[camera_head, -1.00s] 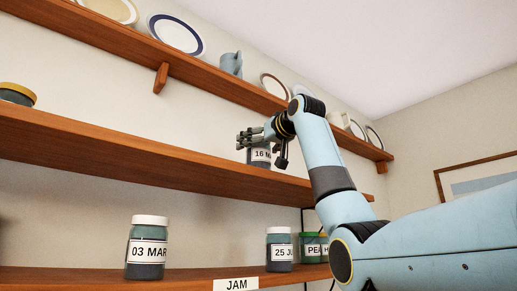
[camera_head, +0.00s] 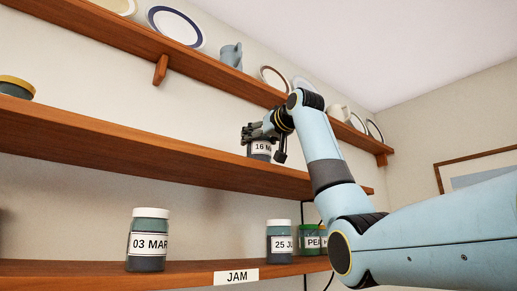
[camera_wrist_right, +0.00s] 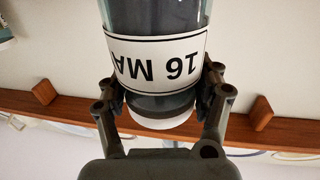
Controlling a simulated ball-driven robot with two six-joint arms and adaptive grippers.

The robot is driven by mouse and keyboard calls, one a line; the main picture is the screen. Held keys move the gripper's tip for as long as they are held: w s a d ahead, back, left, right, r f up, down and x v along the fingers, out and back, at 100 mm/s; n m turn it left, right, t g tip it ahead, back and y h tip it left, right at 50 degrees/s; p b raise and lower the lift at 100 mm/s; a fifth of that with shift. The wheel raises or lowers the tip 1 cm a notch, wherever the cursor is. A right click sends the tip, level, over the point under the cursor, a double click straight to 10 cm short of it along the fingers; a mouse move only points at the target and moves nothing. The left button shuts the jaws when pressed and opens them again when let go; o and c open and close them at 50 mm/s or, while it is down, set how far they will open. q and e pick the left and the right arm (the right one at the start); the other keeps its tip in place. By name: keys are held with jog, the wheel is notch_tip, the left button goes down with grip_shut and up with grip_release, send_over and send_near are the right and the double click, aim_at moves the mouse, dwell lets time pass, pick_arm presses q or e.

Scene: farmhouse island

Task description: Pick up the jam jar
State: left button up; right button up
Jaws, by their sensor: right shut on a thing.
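A jam jar labelled "16 M..." (camera_head: 261,148) is at the middle shelf (camera_head: 150,145). My right gripper (camera_head: 261,133) is shut around its upper part, and the fingers cover most of its lid. In the right wrist view the jar (camera_wrist_right: 155,65) appears upside down, with a dark body, white label and pale lid. The fingers there (camera_wrist_right: 162,90) flank it on both sides near the lid. The shelf edge hides the jar's base, so I cannot tell whether it still rests on the wood. My left gripper is not in view.
Jars labelled "03 MAR" (camera_head: 148,241) and "25 JU" (camera_head: 279,242) stand on the lower shelf, above a "JAM" sign (camera_head: 236,277). A yellow-lidded jar (camera_head: 15,87) is far left. The upper shelf (camera_head: 215,72) holds plates and a mug (camera_head: 232,55).

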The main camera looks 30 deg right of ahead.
jog(key=shift+r, duration=0.15)
notch_tip(320, 180, up, 4)
jog(key=shift+b, duration=0.65)
jog(key=s+d+r+b, duration=0.2)
jog(key=s+r+b, duration=0.2)
jog(key=s+r, duration=0.3)
jog(key=s, duration=0.4)
jog(key=shift+s+d, duration=0.25)
jog(key=shift+d, duration=0.15)
jog(key=shift+f, duration=0.1)
